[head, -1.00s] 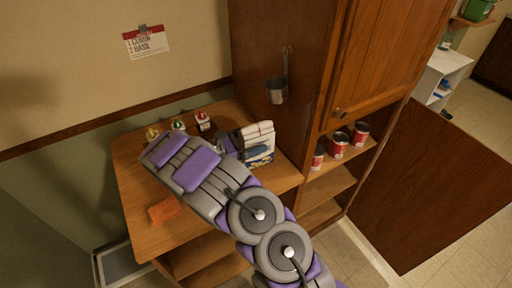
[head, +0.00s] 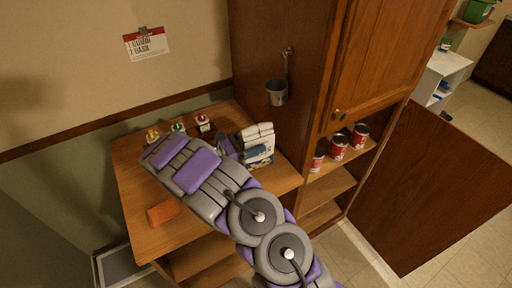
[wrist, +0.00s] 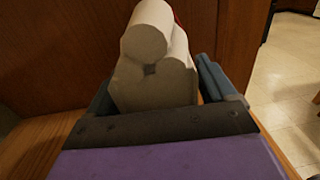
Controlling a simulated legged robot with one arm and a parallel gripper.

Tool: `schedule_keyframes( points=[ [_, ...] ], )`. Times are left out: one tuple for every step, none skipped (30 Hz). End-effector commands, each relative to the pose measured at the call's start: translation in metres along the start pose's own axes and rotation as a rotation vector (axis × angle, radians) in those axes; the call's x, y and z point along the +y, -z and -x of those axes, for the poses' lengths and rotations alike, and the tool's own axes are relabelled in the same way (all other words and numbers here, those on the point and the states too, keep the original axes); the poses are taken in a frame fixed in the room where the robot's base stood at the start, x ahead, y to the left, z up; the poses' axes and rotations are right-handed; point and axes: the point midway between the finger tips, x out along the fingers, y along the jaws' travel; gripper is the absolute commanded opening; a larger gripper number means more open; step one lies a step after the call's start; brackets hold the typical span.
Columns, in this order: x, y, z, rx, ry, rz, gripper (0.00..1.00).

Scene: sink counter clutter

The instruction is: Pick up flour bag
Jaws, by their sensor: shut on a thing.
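The flour bag (head: 258,133) is a pale bag with a rolled top and a blue-and-white printed front, on the counter beside the cabinet's side panel. In the wrist view its cream rolled top (wrist: 150,75) fills the middle of the picture. My gripper (wrist: 155,92) is shut on it, with one blue-grey finger on each side. In the head view my arm hides much of the counter, and the gripper (head: 243,150) shows only in part at the bag. I cannot tell whether the bag's base touches the counter.
Several small bottles with coloured caps (head: 203,123) stand at the back of the wooden counter (head: 135,190). An orange block (head: 164,213) lies at the front left. Red cans (head: 339,147) stand on the cabinet shelf. A metal cup (head: 276,92) hangs on the cabinet side.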

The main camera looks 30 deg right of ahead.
Motion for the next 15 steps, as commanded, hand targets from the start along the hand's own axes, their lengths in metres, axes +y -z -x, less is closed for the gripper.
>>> schedule_keyframes(
  points=[
    [0.0006, 0.0000, 0.0004, 0.000, -0.002, -0.001, 0.20],
    [0.0006, 0.0000, 0.0004, 0.000, -0.002, -0.001, 0.17],
    [0.0006, 0.0000, 0.0004, 0.000, -0.002, -0.001, 0.13],
    [0.0006, 0.0000, 0.0004, 0.000, -0.002, -0.001, 0.10],
    [0.0010, -0.0006, 0.0005, -0.001, -0.003, -0.001, 0.09],
    [0.0009, -0.0005, 0.0005, -0.001, -0.003, -0.001, 0.09],
    [0.0009, -0.0006, 0.0005, -0.001, -0.003, -0.001, 0.09],
    [0.0009, -0.0005, 0.0005, -0.001, -0.003, -0.001, 0.09],
    [0.0008, -0.0005, 0.0004, -0.001, -0.003, -0.001, 0.09],
    [0.0007, -0.0006, 0.0004, -0.001, -0.003, -0.001, 0.09],
    [0.0007, -0.0008, 0.0004, -0.001, -0.003, -0.001, 0.09],
    [0.0006, -0.0015, 0.0004, -0.001, -0.002, -0.001, 0.09],
    [0.0006, -0.0025, 0.0004, -0.001, -0.002, -0.001, 0.09],
    [0.0005, -0.0039, 0.0004, -0.001, -0.002, -0.001, 0.09],
    [0.0004, -0.0067, 0.0003, -0.002, -0.002, -0.002, 0.09]
  ],
)
